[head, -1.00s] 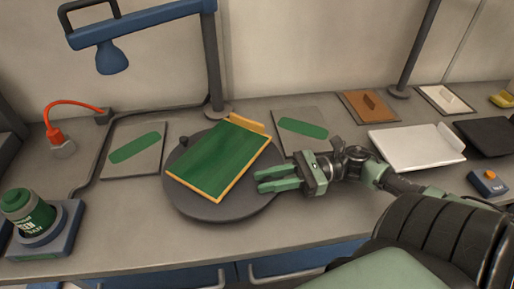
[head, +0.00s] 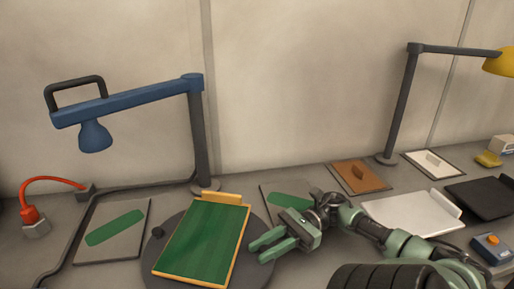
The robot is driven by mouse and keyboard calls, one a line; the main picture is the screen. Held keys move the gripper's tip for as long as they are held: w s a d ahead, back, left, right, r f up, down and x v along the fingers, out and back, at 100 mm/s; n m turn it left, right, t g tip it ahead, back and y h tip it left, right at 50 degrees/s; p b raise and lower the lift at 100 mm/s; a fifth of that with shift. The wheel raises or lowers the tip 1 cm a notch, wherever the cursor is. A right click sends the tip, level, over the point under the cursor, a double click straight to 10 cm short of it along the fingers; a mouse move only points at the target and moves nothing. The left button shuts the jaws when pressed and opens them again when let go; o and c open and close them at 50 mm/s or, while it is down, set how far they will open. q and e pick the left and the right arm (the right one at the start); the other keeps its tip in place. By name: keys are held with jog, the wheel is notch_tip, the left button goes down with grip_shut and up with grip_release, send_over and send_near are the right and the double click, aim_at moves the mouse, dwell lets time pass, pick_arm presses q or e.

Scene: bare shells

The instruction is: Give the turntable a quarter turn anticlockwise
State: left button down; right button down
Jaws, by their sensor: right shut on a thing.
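The round grey turntable (head: 158,262) stands on the bench at the lower middle, its near part cut off by the picture's lower edge. A green board with an orange border (head: 205,240) lies on it, its orange tab (head: 220,197) at the far end. A small dark knob (head: 157,232) stands at the turntable's left rim. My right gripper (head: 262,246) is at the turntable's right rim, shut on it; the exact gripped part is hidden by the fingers. My left gripper is not in view.
A blue lamp (head: 150,100) reaches over from behind the turntable. Grey plates with green patches lie at left (head: 112,230) and right (head: 290,199). A white tray (head: 405,215) and a brown plate (head: 358,175) lie further right. A red cable (head: 45,183) is at left.

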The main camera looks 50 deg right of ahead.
dwell(0.4)
jog(key=c, duration=1.3)
grip_release()
jog(key=shift+o, duration=0.2)
notch_tip(320, 180, up, 20)
